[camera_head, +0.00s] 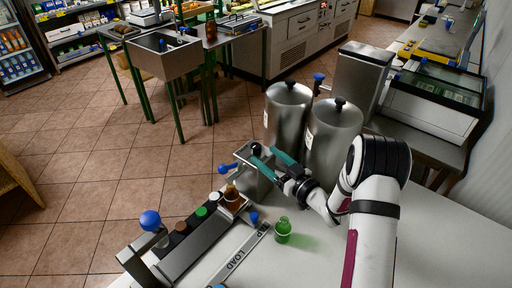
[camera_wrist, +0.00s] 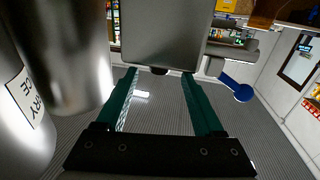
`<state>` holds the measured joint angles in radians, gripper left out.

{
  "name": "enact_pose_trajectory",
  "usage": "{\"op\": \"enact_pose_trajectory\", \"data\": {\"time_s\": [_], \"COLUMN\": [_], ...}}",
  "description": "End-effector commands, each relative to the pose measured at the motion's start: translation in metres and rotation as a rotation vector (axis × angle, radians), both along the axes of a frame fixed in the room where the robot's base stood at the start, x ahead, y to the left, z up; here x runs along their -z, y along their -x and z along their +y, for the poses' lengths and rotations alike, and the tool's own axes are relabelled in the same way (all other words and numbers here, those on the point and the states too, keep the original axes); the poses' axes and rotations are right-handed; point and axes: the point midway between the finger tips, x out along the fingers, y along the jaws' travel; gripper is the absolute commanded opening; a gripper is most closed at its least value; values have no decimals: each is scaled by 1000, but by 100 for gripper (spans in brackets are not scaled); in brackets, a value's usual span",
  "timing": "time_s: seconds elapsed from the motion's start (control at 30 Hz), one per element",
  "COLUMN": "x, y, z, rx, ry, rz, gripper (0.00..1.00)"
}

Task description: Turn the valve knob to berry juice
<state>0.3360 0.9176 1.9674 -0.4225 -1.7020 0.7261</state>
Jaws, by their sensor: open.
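A steel valve box (camera_head: 250,172) stands in front of two steel tanks, with a blue-ended lever (camera_head: 228,168) sticking out to its left. In the wrist view the box (camera_wrist: 160,35) fills the top middle and the blue lever (camera_wrist: 238,88) hangs at its right. My gripper (camera_head: 267,157) is at the box; its two teal fingers are spread apart with nothing between them. In the wrist view my gripper (camera_wrist: 158,74) points at the box's lower edge, left of the blue lever. Which setting the valve is on cannot be read.
The near tank (camera_head: 333,135) and far tank (camera_head: 287,105) stand close beside my gripper. A partly readable label (camera_wrist: 25,98) ends in "CE" and "RRY". Clear floor lies to the left.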

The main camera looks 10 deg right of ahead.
Motion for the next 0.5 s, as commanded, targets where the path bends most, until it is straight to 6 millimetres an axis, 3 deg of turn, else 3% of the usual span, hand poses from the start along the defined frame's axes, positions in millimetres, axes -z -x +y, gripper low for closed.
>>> {"op": "enact_pose_trajectory", "data": {"time_s": [0.23,0.5], "x": [0,0], "y": [-35,-45], "z": [24,31], "rx": [-1,0], "ry": [2,1], "rz": [-1,0], "gripper": [69,69]}}
